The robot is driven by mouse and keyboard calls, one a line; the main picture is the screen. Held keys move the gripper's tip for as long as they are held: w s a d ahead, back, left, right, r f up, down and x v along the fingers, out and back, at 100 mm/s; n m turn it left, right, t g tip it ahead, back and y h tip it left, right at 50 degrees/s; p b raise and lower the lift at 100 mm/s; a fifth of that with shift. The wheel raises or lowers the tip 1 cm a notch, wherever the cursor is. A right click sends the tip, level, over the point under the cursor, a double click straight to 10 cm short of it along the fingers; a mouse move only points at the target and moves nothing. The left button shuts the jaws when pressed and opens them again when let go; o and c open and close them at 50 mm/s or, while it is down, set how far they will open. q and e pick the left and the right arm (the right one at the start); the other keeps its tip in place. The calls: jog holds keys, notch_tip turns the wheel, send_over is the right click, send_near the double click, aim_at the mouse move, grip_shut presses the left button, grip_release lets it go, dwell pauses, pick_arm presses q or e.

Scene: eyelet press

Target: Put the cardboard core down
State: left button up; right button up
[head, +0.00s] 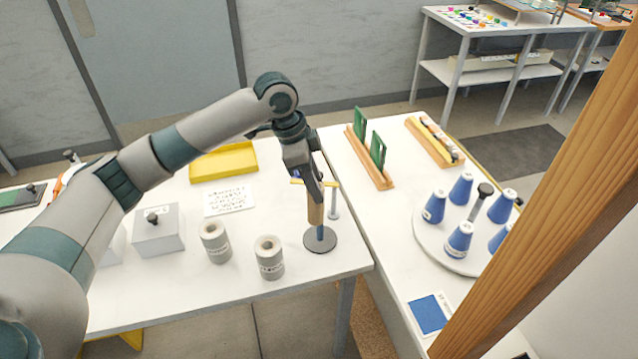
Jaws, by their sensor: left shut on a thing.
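My left gripper (316,198) is at the right end of the near white table, pointing down. It is shut on the tan cardboard core (315,213), which looks about upright. A short blue piece (320,233) shows directly below the core, over a round grey base (320,244) on the table. I cannot tell whether the core is around a post of this base or only above it. The gripper hides the core's upper part. My right gripper is not in view.
Two grey-white rolls (215,242) (269,258) stand left of the base. A pale post (333,204) stands close behind it. A yellow tray (223,163) lies farther back. Blue cones stand on a round turntable (430,237) at right. A wooden beam (545,190) crosses the right foreground.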

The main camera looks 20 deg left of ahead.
pick_arm(q)
jog(key=s+f+n+t+y+b, duration=0.1)
jog(key=s+f+n+b, duration=0.1)
jog(key=s+n+b, duration=0.2)
jog(key=s+a+f+n+t+y+b, duration=0.1)
jog(key=n+b, duration=0.4)
jog(key=n, duration=0.5)
jog(key=s+f+y, duration=0.1)
jog(key=s, duration=0.1)
jog(key=shift+s+a+f, duration=0.15)
jog(key=shift+s+f, duration=0.1)
jog(key=shift+s, duration=0.1)
jog(key=shift+s+f, duration=0.1)
